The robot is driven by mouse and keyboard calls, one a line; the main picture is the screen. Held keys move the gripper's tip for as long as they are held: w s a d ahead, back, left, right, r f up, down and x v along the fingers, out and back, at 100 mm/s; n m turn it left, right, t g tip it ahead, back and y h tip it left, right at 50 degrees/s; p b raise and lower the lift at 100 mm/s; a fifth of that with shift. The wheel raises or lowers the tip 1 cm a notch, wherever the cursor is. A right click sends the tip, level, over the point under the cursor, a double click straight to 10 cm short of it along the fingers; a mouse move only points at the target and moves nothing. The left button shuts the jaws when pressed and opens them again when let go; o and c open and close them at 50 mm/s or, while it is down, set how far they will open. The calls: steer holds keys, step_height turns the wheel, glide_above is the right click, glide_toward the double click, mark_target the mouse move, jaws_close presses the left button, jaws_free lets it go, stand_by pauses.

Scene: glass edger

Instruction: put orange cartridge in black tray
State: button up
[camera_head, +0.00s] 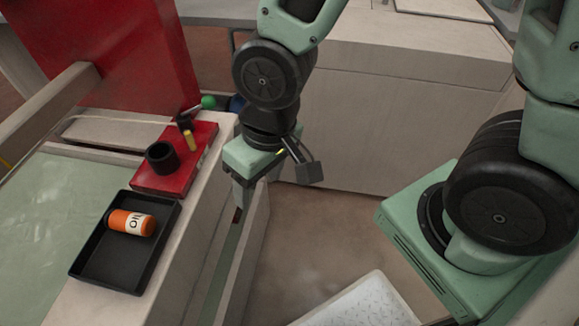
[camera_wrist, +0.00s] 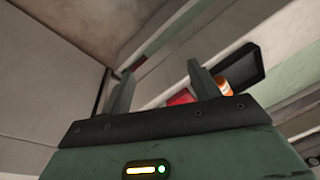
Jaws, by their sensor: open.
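The orange cartridge (camera_head: 132,222), with a white label and dark lettering, lies on its side inside the black tray (camera_head: 109,286), toward the tray's far half. The tray sits on the light ledge left of my arm. My gripper (camera_head: 239,206) hangs to the right of the tray, over the ledge's right edge, apart from tray and cartridge. In the wrist view its two fingers (camera_wrist: 161,83) are spread with nothing between them. The cartridge (camera_wrist: 224,86) and the tray (camera_wrist: 246,68) show beyond the right finger, partly hidden by it.
A red block (camera_head: 176,181) with a black cup (camera_head: 161,157) and a small yellow-and-black part (camera_head: 188,134) stands behind the tray. A green ball knob (camera_head: 208,102) is near it. A red panel (camera_head: 110,50) rises at the back left. Open floor (camera_head: 315,240) lies right of the ledge.

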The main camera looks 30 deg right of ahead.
steer(key=s+d+r+n+h, duration=0.1)
steer(key=s+d+r+n, duration=0.1)
steer(key=s+r, duration=0.3)
steer(key=shift+s+d+r+n+g, duration=0.2)
steer(key=shift+r+n+g, duration=0.3)
steer(key=shift+r, duration=0.45)
steer(key=shift+r, duration=0.1)
